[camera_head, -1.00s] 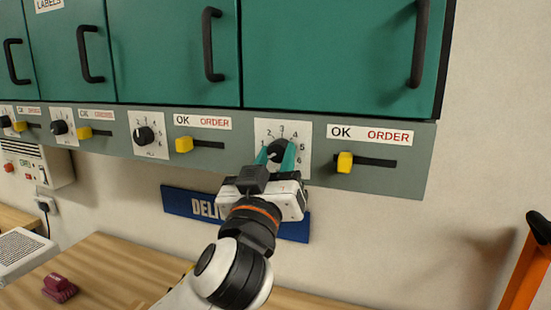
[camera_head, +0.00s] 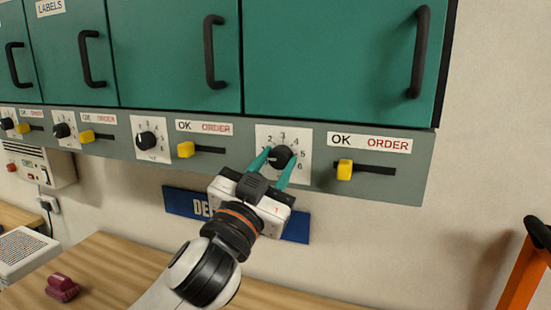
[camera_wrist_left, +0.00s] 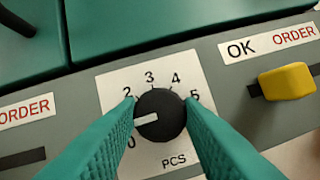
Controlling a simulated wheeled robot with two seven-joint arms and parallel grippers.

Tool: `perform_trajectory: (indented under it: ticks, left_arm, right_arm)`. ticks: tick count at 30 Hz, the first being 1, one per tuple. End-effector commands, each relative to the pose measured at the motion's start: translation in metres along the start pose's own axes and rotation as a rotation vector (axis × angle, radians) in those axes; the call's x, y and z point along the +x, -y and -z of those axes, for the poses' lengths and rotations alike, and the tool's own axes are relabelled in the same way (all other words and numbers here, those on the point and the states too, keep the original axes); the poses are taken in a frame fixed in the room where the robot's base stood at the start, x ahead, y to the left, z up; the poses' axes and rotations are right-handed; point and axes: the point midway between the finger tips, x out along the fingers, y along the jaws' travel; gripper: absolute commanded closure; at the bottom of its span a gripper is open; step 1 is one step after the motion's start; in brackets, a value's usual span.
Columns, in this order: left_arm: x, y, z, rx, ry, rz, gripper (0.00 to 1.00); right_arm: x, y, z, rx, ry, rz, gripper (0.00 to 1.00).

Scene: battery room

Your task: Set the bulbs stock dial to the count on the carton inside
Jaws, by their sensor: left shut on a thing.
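The rightmost dial (camera_head: 283,157) is a black round knob on a white plate under the rightmost teal cabinet door (camera_head: 335,60). My left gripper (camera_head: 273,165) has its two teal fingers on either side of the knob, shut on it. In the left wrist view the knob (camera_wrist_left: 160,115) sits between the fingertips, and its white pointer is aimed left and slightly down, just above the 0. The numbers 0, 2, 3, 4 and part of 5 show there, with PCS below; the 1 is hidden by a finger. No carton shows, and no bulbs label is visible.
A yellow slider (camera_head: 345,169) stands at the OK end right of the dial. Similar dials and sliders line the grey rail to the left. The doors are shut, with black handles. A wooden bench (camera_head: 110,270) and an orange frame (camera_head: 530,265) are below and right.

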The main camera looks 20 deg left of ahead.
Motion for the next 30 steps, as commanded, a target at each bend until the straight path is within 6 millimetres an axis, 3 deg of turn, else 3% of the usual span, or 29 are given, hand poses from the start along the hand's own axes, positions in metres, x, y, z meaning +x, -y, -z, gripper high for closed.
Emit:
perform_trajectory:
  ticks: [18, 30]
  left_arm:
    - [0.002, -0.005, -0.005, 0.534, -0.003, 0.223, 0.89]
    - [0.002, -0.005, -0.004, 0.757, -0.001, 0.316, 0.89]
  right_arm:
    - [-0.062, 0.000, -0.005, 0.000, 0.000, -0.001, 0.70]
    - [-0.090, 0.001, -0.008, 0.000, 0.000, -0.001, 0.70]
